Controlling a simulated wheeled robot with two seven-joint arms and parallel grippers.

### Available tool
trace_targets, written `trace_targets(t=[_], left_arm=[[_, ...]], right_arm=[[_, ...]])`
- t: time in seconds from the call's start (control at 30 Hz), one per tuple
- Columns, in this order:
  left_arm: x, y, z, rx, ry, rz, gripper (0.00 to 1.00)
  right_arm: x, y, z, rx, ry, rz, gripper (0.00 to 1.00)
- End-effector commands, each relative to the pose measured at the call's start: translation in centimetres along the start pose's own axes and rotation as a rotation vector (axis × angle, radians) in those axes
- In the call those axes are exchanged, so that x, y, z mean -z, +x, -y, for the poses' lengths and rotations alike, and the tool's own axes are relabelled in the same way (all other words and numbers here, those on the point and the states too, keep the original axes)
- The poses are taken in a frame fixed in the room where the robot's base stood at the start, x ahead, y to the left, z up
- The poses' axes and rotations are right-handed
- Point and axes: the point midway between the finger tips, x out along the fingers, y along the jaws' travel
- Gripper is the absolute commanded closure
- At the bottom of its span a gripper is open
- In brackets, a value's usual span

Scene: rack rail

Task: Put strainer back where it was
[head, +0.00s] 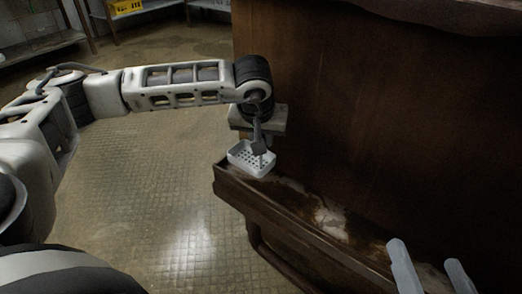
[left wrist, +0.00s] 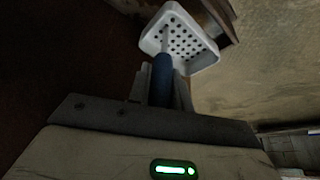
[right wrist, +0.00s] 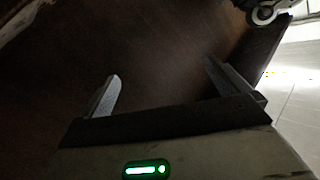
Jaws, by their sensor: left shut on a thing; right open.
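The strainer (head: 250,160) is a small white rectangular basket with holes and a blue handle. In the left wrist view the strainer's basket (left wrist: 183,42) shows beyond the fingers, with the handle between them. My left gripper (head: 257,140) is shut on the handle (left wrist: 162,80). In the head view the basket is at the left end of the dark wooden rail (head: 290,215); I cannot tell whether it touches it. My right gripper (head: 430,272) is open and empty at the lower right, by the dark wood; its fingers also show apart in the right wrist view (right wrist: 160,85).
A tall dark wooden panel (head: 340,110) rises behind the rail. The rail's top is worn and holds no other object that I see. Tiled floor (head: 160,190) lies open to the left. Metal shelving with a yellow crate (head: 125,6) stands far back.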

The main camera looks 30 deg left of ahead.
Motion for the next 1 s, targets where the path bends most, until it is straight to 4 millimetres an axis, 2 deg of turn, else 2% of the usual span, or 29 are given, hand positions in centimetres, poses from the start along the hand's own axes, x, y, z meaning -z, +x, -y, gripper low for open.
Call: trace_targets(t=[0.03,0.1,0.2,0.3,0.7,0.73,0.8,1.0], left_arm=[[-0.2,1.2,0.2,0.002,-0.001,0.001,1.00],[-0.8,2.2,0.2,0.002,0.000,0.002,1.00],[-1.1,3.1,0.1,0.000,-0.001,-0.001,1.00],[-1.1,3.2,0.1,0.000,-0.001,-0.001,1.00],[-1.3,3.5,0.1,0.000,-0.001,0.000,1.00],[-1.3,3.5,0.1,0.000,-0.001,0.001,0.74],[-1.3,3.5,0.1,0.000,-0.001,0.001,0.58],[-1.3,3.5,0.1,0.000,-0.001,0.001,0.58]], right_arm=[[-0.1,0.1,-0.2,0.007,-0.014,-0.021,0.00],[1.5,0.7,-0.1,0.031,-0.108,-0.102,0.00],[2.8,0.9,0.1,0.047,-0.181,-0.169,0.00],[3.4,0.9,0.3,0.052,-0.207,-0.195,0.00],[3.8,1.0,0.3,0.057,-0.234,-0.219,0.00],[4.0,1.0,0.4,0.058,-0.238,-0.224,0.00],[4.0,1.0,0.4,0.058,-0.238,-0.224,0.00],[4.0,1.0,0.4,0.058,-0.237,-0.224,0.00]])
